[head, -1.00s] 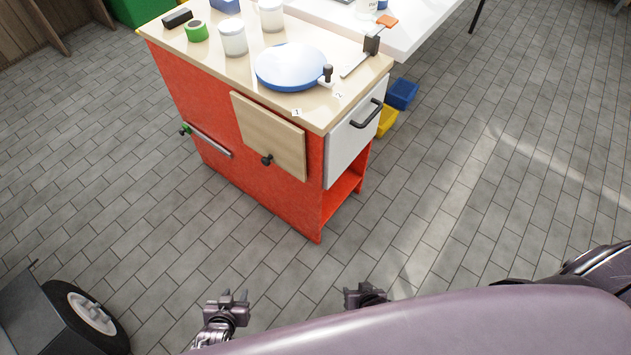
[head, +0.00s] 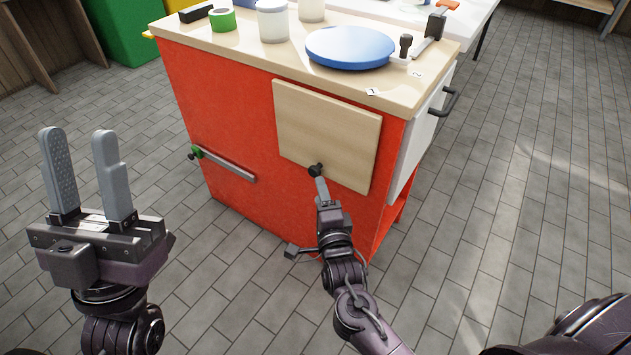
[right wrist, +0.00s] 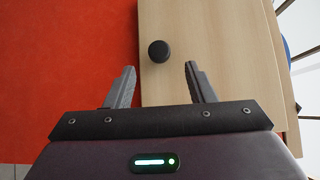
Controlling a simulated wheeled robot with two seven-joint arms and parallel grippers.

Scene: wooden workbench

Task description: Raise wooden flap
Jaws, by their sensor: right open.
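The wooden flap (head: 325,130) hangs flat against the red front of the workbench cabinet (head: 238,105). A black knob (head: 316,170) sits near its lower edge. My right gripper (head: 319,184) is in front of the knob. In the right wrist view, the flap (right wrist: 205,35) fills the right side, and its knob (right wrist: 158,51) lies just beyond and between the open fingers of my right gripper (right wrist: 158,85). The fingers do not visibly touch the knob. My left gripper (head: 86,175) is open and empty, raised at the left, away from the cabinet.
A blue-lidded pan (head: 350,47), white jars (head: 272,22) and green tape (head: 222,18) stand on the benchtop. A metal bar with a green end (head: 225,163) is on the red front, left of the flap. A white drawer with a black handle (head: 449,101) is around the corner. Floor in front is clear.

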